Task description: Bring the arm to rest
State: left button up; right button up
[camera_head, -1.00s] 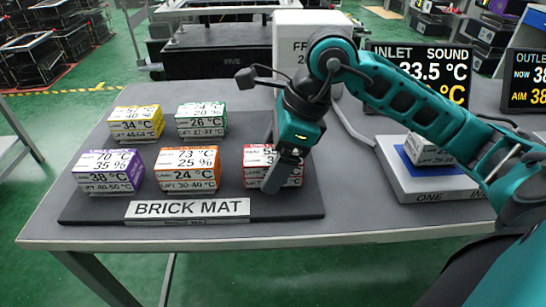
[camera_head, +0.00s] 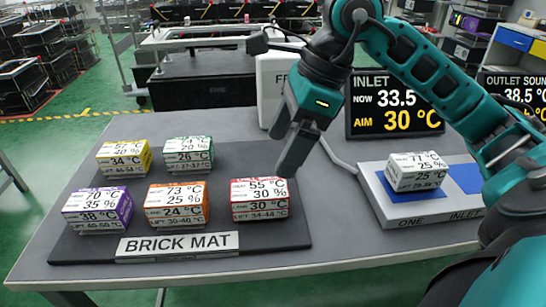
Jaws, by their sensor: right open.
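My right gripper (camera_head: 291,150) is open and empty, raised above the back right part of the dark brick mat (camera_head: 240,165). It is above and to the right of the red-edged brick (camera_head: 260,200) and apart from it. The purple brick (camera_head: 97,210), orange brick (camera_head: 177,206), yellow brick (camera_head: 124,160) and green brick (camera_head: 188,155) also sit on the mat. A white-grey brick (camera_head: 415,172) sits on the inlet tray (camera_head: 400,208) at the right. My left gripper is not in view.
The inlet screen (camera_head: 395,104) and outlet screen (camera_head: 518,92) stand at the back right. A white box (camera_head: 280,90) stands behind my right gripper. A cable runs from it toward the tray. The grey table (camera_head: 335,228) is clear between mat and tray.

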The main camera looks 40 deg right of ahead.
jog(key=shift+s+d+r, duration=0.1)
jog(key=shift+d+r, duration=0.05)
jog(key=shift+r, duration=0.3)
